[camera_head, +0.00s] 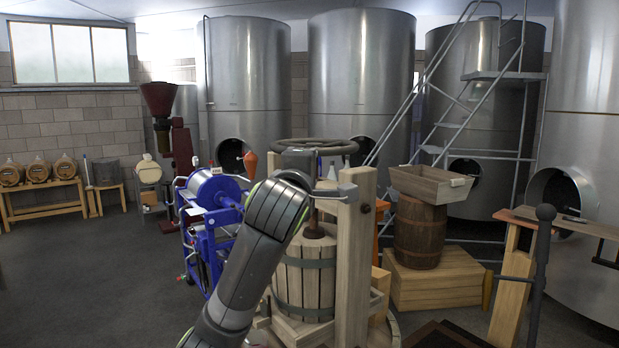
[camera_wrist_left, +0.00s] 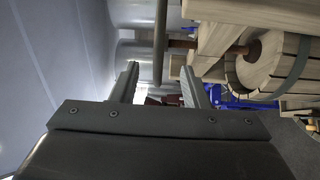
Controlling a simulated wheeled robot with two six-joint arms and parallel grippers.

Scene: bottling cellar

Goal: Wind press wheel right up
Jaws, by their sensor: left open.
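The press wheel (camera_head: 316,147) is a dark ring lying flat on top of the wooden press (camera_head: 355,265), above its slatted basket (camera_head: 306,285). The left wrist view is turned on its side. There the wheel (camera_wrist_left: 160,40) shows edge-on as a dark upright bar, with the screw (camera_wrist_left: 238,51) to its right. My left gripper (camera_wrist_left: 160,69) is open, with the rim's near end lined up between its two fingers. I cannot tell whether they touch it. In the head view my left arm covers part of the press and mostly hides the gripper. My right gripper is out of view.
A blue machine (camera_head: 212,215) stands close left of the press. A barrel (camera_head: 420,232) with a wooden crate (camera_head: 433,184) on it stands to the right. Steel tanks (camera_head: 362,85) line the back. The floor (camera_head: 90,275) at left is clear.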

